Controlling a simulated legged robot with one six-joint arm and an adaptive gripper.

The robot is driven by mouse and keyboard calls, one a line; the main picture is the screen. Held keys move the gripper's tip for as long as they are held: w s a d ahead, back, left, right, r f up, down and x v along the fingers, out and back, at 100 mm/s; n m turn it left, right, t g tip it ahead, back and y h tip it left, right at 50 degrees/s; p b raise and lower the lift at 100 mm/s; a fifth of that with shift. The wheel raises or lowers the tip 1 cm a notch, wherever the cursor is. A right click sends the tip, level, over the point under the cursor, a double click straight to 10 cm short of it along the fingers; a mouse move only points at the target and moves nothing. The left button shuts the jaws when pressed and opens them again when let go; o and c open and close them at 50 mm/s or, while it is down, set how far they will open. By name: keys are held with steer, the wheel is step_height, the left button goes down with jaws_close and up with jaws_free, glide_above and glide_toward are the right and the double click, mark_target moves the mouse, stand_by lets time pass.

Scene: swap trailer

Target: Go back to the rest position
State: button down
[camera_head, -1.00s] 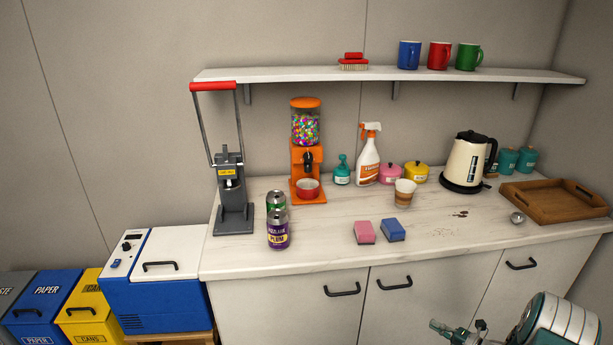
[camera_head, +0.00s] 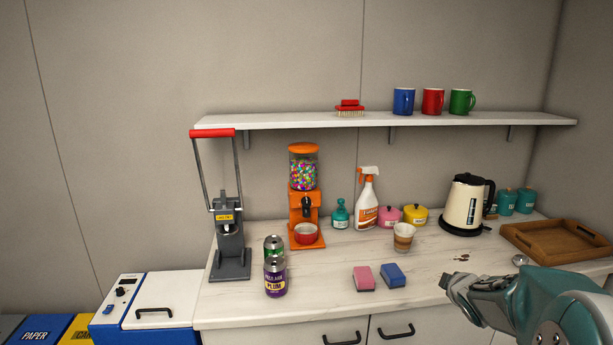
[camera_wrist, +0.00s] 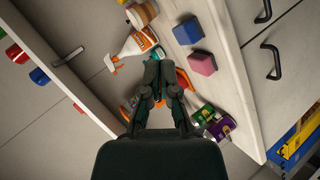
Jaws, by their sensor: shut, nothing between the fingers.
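My gripper (camera_head: 460,290) is at the lower right of the head view, in front of the counter's front edge, pointing left. In the wrist view my gripper (camera_wrist: 159,75) is shut, with its fingertips together and nothing between them. It appears apart from the things on the counter. My teal arm covers the lower right part of the counter and cupboards in the head view.
The counter (camera_head: 330,290) holds two cans (camera_head: 275,277), a pink sponge (camera_head: 364,278), a blue sponge (camera_head: 393,275), a paper cup (camera_head: 403,237), a candy dispenser (camera_head: 305,205), a kettle (camera_head: 464,205) and a wooden tray (camera_head: 550,239). Mugs (camera_head: 433,101) stand on the shelf (camera_head: 300,120) above.

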steer(key=s+a+r+m+g+h, duration=0.1)
steer(key=s+a+r+m, duration=0.25)
steer(key=s, duration=0.35)
steer(key=s+a+r+m+g, duration=0.2)
steer(key=s+a+r+m, duration=0.15)
steer(key=s, duration=0.25)
steer(key=s+a+f+m+g+y, duration=0.1)
steer(key=s+a+m, duration=0.1)
steer(key=s+a, duration=0.3)
steer(key=s+a+f+m+g+y, duration=0.1)
steer(key=s+a, duration=0.4)
steer(key=s, duration=0.9)
steer(key=shift+s+a+f+m+g+y, duration=0.2)
steer(key=shift+a+m+g+y, duration=0.3)
steer(key=shift+m, duration=0.5)
